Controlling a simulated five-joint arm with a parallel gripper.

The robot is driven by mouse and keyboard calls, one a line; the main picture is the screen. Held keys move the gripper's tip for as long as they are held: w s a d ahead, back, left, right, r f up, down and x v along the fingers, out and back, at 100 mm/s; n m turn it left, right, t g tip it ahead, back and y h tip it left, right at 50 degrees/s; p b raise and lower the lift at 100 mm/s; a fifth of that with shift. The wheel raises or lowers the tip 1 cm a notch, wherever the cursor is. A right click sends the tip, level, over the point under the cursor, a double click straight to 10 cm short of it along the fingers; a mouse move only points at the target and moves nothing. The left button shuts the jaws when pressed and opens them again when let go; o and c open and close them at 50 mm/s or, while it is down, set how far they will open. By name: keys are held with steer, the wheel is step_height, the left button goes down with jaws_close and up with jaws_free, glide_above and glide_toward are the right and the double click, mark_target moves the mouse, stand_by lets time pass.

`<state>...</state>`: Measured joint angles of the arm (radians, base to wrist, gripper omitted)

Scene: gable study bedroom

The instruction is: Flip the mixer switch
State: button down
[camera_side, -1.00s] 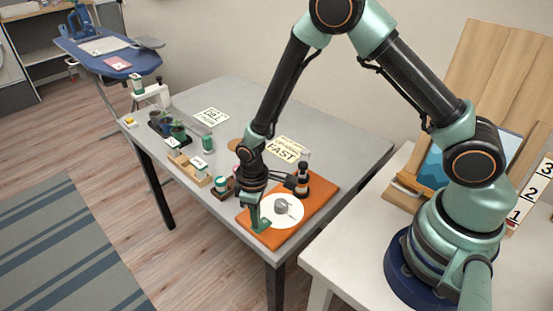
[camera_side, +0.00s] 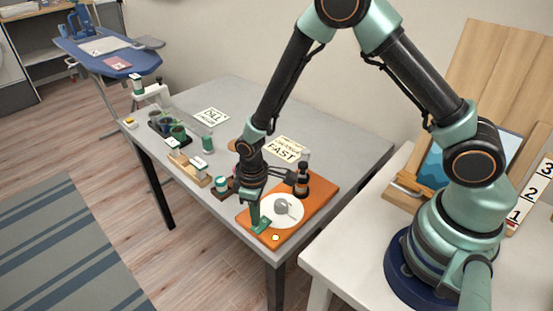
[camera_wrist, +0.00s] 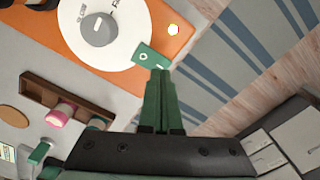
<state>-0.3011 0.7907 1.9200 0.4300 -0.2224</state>
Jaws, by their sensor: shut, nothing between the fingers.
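The mixer board (camera_side: 318,207) is orange with a white disc (camera_side: 293,217) and a grey knob (camera_side: 281,206). The knob (camera_wrist: 100,29) also shows in the wrist view, with a small white mark on it. A green switch plate (camera_side: 264,227) lies at the board's near corner; in the wrist view the plate (camera_wrist: 150,57) shows a small pale spot. Beside it a small round lamp (camera_side: 275,237) glows pale yellow. My gripper (camera_side: 255,222) points down, shut and empty, at the plate. In the wrist view the fingertips (camera_wrist: 158,73) overlap the plate's edge; contact is unclear.
An amber bottle (camera_side: 302,181) stands at the board's back. A FAST card (camera_side: 285,149) lies behind it. To the left are a brown rack with jars (camera_side: 221,184), a wooden block rack (camera_side: 186,171) and potted plants (camera_side: 178,132).

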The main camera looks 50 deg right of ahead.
steer(key=shift+r, duration=2.55)
steer(key=shift+r, duration=0.1)
step_height(320, 180, up, 8)
steer(key=m+t, duration=0.1)
glide_above(256, 228)
steer(key=d, duration=0.3)
steer(key=s+d+r+m+t, duration=0.2)
steer(key=s+d+r, duration=0.2)
steer(key=r, duration=0.4)
steer(key=s+d+r+m+t, duration=0.2)
steer(key=s+d+r+m, duration=0.1)
steer(key=r, duration=0.5)
steer(key=shift+s+d+r+t, duration=0.3)
steer(key=shift+s+d+r, duration=0.1)
steer(key=shift+s+d, duration=0.45)
